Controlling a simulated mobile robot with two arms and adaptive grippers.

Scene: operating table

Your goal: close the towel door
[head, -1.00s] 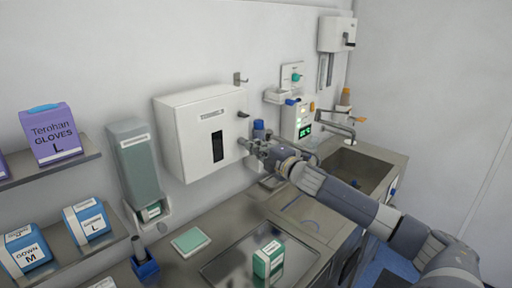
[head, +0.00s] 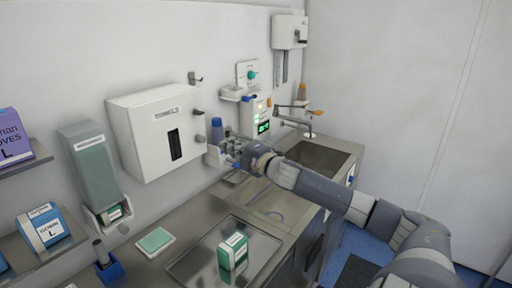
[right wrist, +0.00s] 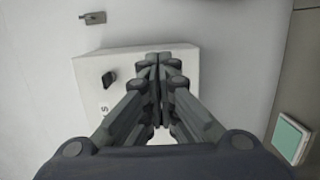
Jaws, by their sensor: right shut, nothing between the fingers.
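The white towel box (head: 160,140) hangs on the back wall, with a small label and a dark slot in its front. Its front door looks flush with the box, with no gap that I can make out. A dark knob (head: 198,113) sits at its upper right edge. My right gripper (head: 228,150) is shut and empty, just right of the box; contact cannot be told. In the right wrist view, the shut fingers (right wrist: 158,65) are in front of part of the box (right wrist: 92,65), with the knob (right wrist: 108,78) beside them. My left gripper is out of view.
A blue-capped bottle (head: 217,130) stands close by my right gripper. Below are a steel tray (head: 190,268) with a green-white carton (head: 233,252) and a sink (head: 315,156). The floor at the right is open.

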